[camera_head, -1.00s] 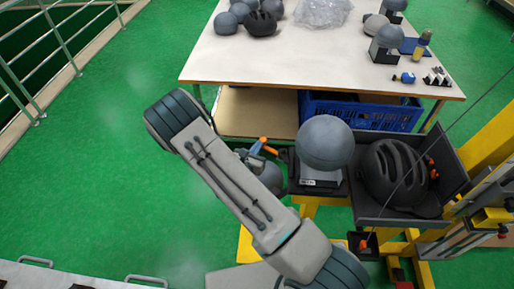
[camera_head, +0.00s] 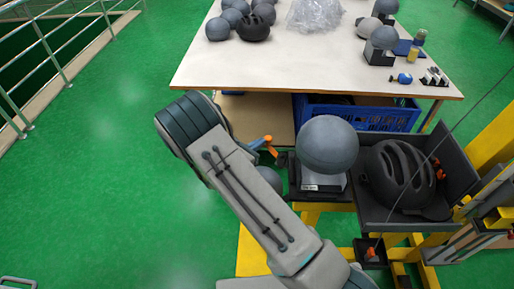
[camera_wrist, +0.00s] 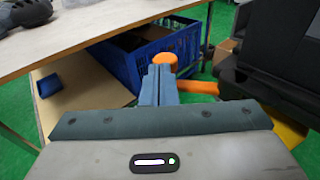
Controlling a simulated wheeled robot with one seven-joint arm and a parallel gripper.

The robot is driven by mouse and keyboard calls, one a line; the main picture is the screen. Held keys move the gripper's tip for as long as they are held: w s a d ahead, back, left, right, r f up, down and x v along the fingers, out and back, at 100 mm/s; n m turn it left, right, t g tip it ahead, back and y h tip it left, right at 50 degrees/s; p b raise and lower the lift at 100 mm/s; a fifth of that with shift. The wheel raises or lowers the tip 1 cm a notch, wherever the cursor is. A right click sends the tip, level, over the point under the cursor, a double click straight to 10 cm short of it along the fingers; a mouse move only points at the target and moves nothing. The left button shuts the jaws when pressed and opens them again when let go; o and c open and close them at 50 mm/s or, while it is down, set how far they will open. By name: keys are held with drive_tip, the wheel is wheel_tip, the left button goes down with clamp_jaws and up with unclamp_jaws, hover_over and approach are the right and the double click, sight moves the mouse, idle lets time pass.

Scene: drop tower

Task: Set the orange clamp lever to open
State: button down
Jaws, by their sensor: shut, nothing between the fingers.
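The orange clamp lever (camera_head: 268,146) shows in the head view just past my forearm, left of the grey headform on its stand. In the wrist view the orange lever (camera_wrist: 200,87) lies behind and to the right of my gripper (camera_wrist: 159,70), with a rounded orange end above the fingertips. My gripper is shut and empty, its fingers together. The fingers hide the middle of the lever; I cannot tell if they touch it. In the head view my arm hides most of my gripper.
A grey headform (camera_head: 327,145) stands right of the lever, and a black helmet (camera_head: 397,175) sits in a dark tray beside it. A blue crate (camera_head: 375,115) is under the white table (camera_head: 290,62). Yellow frame parts (camera_head: 253,246) stand below. Green floor is free at left.

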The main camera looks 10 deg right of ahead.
drive_tip(key=shift+w+d, duration=0.1)
drive_tip(key=shift+d, duration=0.05)
idle(0.3)
drive_tip(key=w+a+b+v, duration=0.1)
drive_tip(key=b+v, duration=0.2)
drive_tip(key=v, duration=1.1)
drive_tip(key=s+d+r+m+g+y, duration=0.2)
drive_tip(key=s+d+r+m+g, duration=0.3)
drive_tip(key=d, duration=0.3)
drive_tip(key=s+d+r+m+g+y, duration=0.1)
drive_tip(key=s+d+r+m+g, duration=0.35)
drive_tip(key=d+m, duration=0.25)
drive_tip(key=s+d+r+m+t+y, duration=0.1)
drive_tip(key=s+r+m+y, duration=0.3)
drive_tip(key=s+m, duration=0.3)
drive_tip(key=s+d+r+m+y, duration=0.2)
drive_tip(key=s+r+m+y, duration=0.2)
drive_tip(key=s+m, duration=0.3)
drive_tip(key=shift+t+y, duration=0.35)
drive_tip(key=shift+y, duration=0.45)
